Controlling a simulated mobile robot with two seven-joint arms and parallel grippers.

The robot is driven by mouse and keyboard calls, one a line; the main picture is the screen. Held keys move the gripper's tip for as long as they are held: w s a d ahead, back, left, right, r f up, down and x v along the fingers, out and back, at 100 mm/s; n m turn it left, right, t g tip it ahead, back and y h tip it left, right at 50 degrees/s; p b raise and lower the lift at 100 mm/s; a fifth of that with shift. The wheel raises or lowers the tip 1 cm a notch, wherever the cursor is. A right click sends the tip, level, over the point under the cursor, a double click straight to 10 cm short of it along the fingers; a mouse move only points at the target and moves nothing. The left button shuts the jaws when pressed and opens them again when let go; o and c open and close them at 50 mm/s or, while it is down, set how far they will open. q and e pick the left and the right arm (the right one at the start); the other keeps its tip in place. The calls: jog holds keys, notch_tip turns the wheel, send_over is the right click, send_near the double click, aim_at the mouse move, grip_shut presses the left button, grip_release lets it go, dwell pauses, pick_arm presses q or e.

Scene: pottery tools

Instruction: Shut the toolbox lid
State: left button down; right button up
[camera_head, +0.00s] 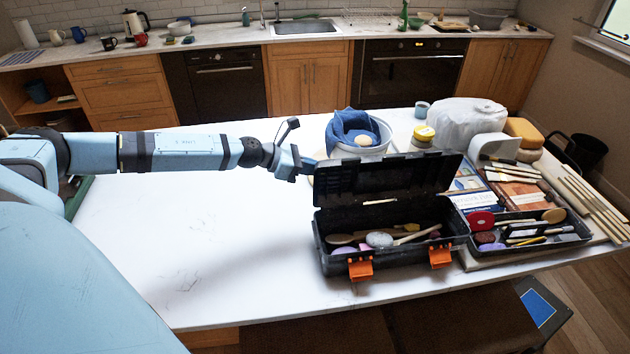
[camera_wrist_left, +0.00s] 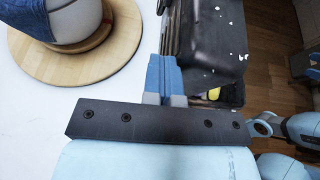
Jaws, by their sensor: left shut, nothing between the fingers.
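The black toolbox (camera_head: 395,258) stands on the white table with its lid (camera_head: 390,180) raised on the far side, tilted back. Wooden-handled tools and a pale stone-like piece (camera_head: 379,240) lie inside it. Two orange latches (camera_head: 360,266) hang on its front. My left gripper (camera_head: 308,166) is by the left end of the raised lid, at its back side. In the left wrist view the shut blue fingers (camera_wrist_left: 167,80) are beside the dark lid (camera_wrist_left: 213,35), with nothing between them. I cannot tell if they touch the lid.
A white bowl with a blue cloth (camera_head: 355,133) stands behind the lid; its round wooden board shows in the left wrist view (camera_wrist_left: 80,65). A tool tray (camera_head: 530,232), books and wooden sticks (camera_head: 592,208) crowd the right. The table's left part (camera_head: 200,240) is clear.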

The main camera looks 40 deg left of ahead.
pick_arm(q)
jog(key=shift+s+d+r, duration=0.2)
jog(key=shift+s+d, duration=0.55)
jog(key=shift+d, duration=0.2)
jog(key=shift+s+d+r, duration=0.2)
jog(key=shift+s+d, duration=0.55)
jog(key=shift+d, duration=0.15)
